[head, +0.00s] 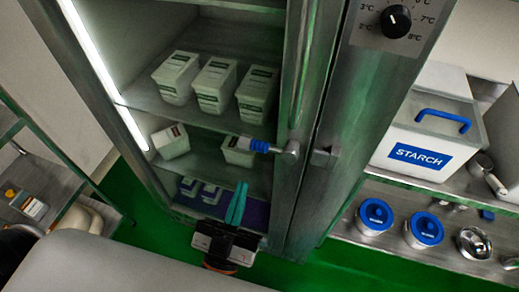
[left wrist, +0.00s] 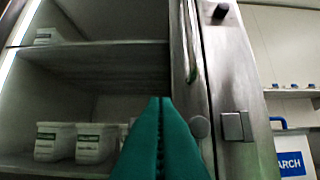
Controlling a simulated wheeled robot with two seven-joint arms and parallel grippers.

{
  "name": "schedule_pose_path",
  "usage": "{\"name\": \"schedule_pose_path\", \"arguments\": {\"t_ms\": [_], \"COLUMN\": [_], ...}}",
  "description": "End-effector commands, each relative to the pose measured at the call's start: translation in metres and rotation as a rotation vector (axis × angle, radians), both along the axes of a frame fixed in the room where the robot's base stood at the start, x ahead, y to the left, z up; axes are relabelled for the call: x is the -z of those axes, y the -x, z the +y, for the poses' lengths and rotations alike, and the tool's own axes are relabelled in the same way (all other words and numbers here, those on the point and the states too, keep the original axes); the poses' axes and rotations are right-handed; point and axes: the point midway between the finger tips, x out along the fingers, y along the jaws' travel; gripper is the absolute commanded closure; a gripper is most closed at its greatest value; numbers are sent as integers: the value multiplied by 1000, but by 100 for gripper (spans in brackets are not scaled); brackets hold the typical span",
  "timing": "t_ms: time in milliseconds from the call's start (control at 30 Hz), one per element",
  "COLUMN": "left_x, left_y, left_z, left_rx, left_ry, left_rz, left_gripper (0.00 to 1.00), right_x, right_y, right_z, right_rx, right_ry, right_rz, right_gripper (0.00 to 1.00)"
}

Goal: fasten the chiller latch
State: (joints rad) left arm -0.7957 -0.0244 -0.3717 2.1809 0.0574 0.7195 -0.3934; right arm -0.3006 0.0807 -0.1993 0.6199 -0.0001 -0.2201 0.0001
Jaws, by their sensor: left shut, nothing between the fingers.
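The chiller (head: 295,75) stands in the middle of the head view, its glazed door frame lying close against the right post. The latch (head: 290,149) is a round metal pivot on the door frame, with a blue-gripped lever (head: 256,145) pointing left, away from the metal catch block (head: 325,157) on the post. In the left wrist view the pivot (left wrist: 200,127) and catch block (left wrist: 235,127) show, while the blue grip is hidden, apparently behind my fingers. My left gripper (head: 240,188) is shut and empty, its green fingers pointing up below the lever, apart from it in the head view.
White labelled tubs (head: 215,86) stand inside the chiller. A vertical door handle (head: 298,75) is above the latch. A temperature dial (head: 396,21) is at upper right. Right shelves hold a STARCH bin (head: 428,125) and blue-lidded tubs (head: 375,216). Green floor shows below.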

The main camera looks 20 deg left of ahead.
Motion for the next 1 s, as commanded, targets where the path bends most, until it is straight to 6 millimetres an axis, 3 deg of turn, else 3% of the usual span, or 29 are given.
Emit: {"name": "schedule_pose_path", "arguments": {"t_ms": [233, 367, 800, 833, 1000], "left_x": [-1, -10, -58, -44, -21], "left_y": [-2, -13, -91, -90, -93], "left_z": [0, -1, -3, -4, -4], "left_rx": [1, 0, 0, 2, 2], "left_ry": [-1, 0, 0, -4, 0], "left_rz": [1, -1, -2, 7, 4], "left_gripper": [100, 100, 100, 100, 100], "right_x": [-2, -9, -50, -48, -50], "right_y": [0, -1, -1, -1, -1], "right_z": [4, 4, 3, 3, 0], "right_rx": [2, 1, 0, 0, -1], "right_ry": [-4, -4, -3, -3, 0], "right_rz": [0, -1, -1, -1, -1], "right_gripper": [64, 64, 64, 64, 64]}}
